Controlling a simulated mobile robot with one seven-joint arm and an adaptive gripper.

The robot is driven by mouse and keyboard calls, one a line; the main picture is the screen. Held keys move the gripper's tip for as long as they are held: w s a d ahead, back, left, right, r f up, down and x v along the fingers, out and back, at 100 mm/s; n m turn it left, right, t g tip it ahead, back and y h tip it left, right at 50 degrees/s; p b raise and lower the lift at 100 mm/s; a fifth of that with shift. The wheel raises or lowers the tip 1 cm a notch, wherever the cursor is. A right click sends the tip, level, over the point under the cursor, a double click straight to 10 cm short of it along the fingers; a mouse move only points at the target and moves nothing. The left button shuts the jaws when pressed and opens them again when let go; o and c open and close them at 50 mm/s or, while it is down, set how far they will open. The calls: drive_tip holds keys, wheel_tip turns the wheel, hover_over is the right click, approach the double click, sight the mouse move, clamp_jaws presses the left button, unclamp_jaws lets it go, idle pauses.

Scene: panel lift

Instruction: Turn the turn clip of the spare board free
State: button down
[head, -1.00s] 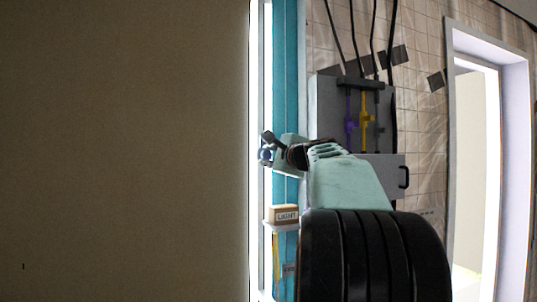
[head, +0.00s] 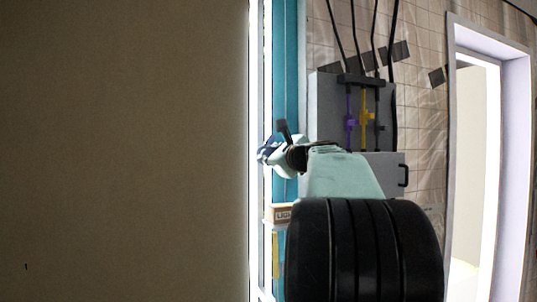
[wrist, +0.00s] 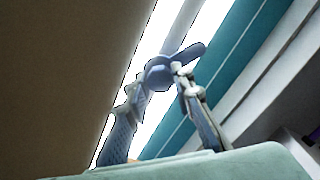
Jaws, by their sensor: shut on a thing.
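A large plain brown board (head: 125,150) fills the left of the head view, and its brown face (wrist: 55,70) also takes up the left of the wrist view. The turn clip (wrist: 158,76) is blue-grey, with a round hub and an arm pointing up and right in the wrist view. It sits by the bright strip along the board's edge. My gripper (wrist: 157,82) is shut on the clip's hub, one finger on each side. In the head view my gripper (head: 266,153) is at the board's right edge, where the clip is too small to make out.
A teal post (head: 286,60) stands right of the bright strip. A small box labelled LIGHT (head: 279,214) sits below my gripper. A grey cabinet (head: 325,110) with purple and yellow fittings is behind my arm. A bright doorway (head: 480,170) is at the far right.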

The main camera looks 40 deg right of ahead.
idle(0.3)
drive_tip(key=c, duration=1.7)
unclamp_jaws()
drive_tip(key=v, duration=0.7)
drive_tip(key=shift+s, duration=0.25)
drive_tip(key=shift+a, duration=0.1)
